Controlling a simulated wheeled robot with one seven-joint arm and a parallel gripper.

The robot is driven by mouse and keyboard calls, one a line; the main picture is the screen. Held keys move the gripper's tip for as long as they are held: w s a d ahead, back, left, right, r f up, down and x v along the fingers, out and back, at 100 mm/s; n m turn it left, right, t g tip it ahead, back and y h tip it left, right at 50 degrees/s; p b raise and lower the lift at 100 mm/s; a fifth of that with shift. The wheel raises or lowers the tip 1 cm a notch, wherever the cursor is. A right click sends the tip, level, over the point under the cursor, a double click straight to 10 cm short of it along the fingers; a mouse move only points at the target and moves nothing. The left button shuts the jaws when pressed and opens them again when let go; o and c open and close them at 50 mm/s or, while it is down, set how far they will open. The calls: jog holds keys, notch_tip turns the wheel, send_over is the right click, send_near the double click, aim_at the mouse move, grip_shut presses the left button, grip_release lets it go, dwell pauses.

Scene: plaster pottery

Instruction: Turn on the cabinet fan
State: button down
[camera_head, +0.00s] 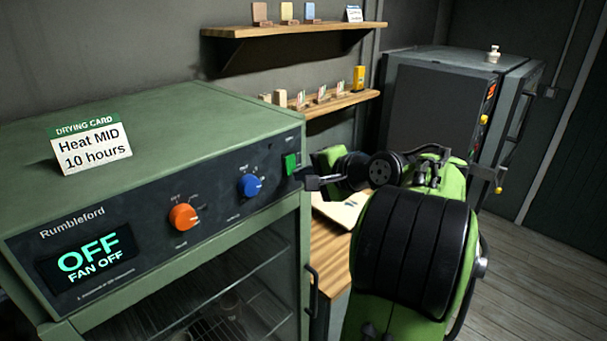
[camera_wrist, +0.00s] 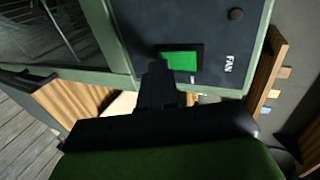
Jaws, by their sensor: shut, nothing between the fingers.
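The green drying cabinet (camera_head: 180,110) fills the left of the head view. Its display (camera_head: 93,257) reads "OFF" and "FAN OFF". The green fan switch (camera_head: 291,164) is at the right end of the dark control panel. It also shows in the wrist view as a green rectangle (camera_wrist: 181,61), with "FAN" printed beside it. My gripper (camera_head: 309,183) is shut and empty, its tips close by the switch. In the wrist view my gripper (camera_wrist: 158,72) overlaps the switch's lower left edge. I cannot tell whether it touches.
An orange knob (camera_head: 184,217) and a blue knob (camera_head: 249,185) sit left of the switch. A card (camera_head: 92,146) stands on the cabinet top. The cabinet door handle (camera_head: 312,292), wooden worktop (camera_head: 335,262) and wall shelves (camera_head: 335,104) are near my arm.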

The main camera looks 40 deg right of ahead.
jog(key=shift+w, duration=0.3)
jog(key=shift+w+f, duration=0.1)
jog(key=shift+w, duration=0.1)
jog(key=shift+p, duration=0.3)
jog(key=shift+r+p, duration=0.95)
jog(key=shift+f, duration=0.1)
